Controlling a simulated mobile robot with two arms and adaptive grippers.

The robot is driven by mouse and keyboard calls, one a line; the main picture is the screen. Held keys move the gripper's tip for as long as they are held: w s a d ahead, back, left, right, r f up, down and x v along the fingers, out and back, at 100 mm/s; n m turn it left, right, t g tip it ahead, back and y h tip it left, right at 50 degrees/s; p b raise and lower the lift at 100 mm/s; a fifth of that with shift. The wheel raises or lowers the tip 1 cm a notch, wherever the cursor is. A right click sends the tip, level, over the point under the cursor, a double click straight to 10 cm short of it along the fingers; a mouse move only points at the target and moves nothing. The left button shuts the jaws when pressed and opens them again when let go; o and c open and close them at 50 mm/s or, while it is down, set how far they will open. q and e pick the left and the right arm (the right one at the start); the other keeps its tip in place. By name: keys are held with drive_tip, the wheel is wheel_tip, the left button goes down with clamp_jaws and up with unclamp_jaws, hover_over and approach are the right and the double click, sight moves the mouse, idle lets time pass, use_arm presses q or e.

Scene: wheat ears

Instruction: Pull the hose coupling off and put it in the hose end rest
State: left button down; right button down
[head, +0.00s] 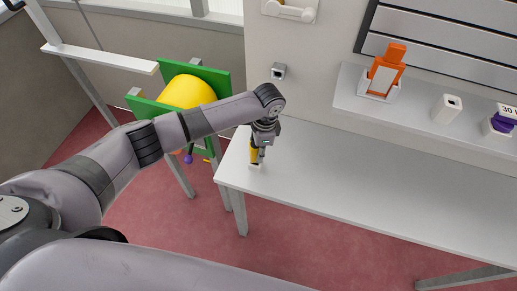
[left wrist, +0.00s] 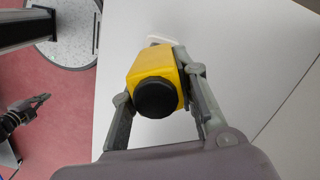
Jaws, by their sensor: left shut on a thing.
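My left gripper (head: 258,150) is shut on a yellow block-like piece (head: 254,155), which looks like the hose coupling, at the left end of the white table. In the left wrist view the piece (left wrist: 154,75) sits between both fingers, with a round black end (left wrist: 156,98) facing the camera. A small white part (head: 256,167) shows just below it at the tabletop. I cannot tell whether the piece touches it, or whether it is the hose end rest. My right gripper (left wrist: 40,101) shows small at the left of the left wrist view; its jaws are unclear.
The white table (head: 370,180) is mostly clear. A yellow drum (head: 187,92) in a green stand is left of it. A grey wall socket (head: 278,71) is behind the gripper.

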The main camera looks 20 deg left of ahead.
use_arm(q)
drive_tip(key=shift+f+b, duration=0.5)
drive_tip(key=shift+f, duration=0.6)
drive_tip(key=c, duration=1.2)
unclamp_jaws()
drive_tip(key=shift+r, duration=0.1)
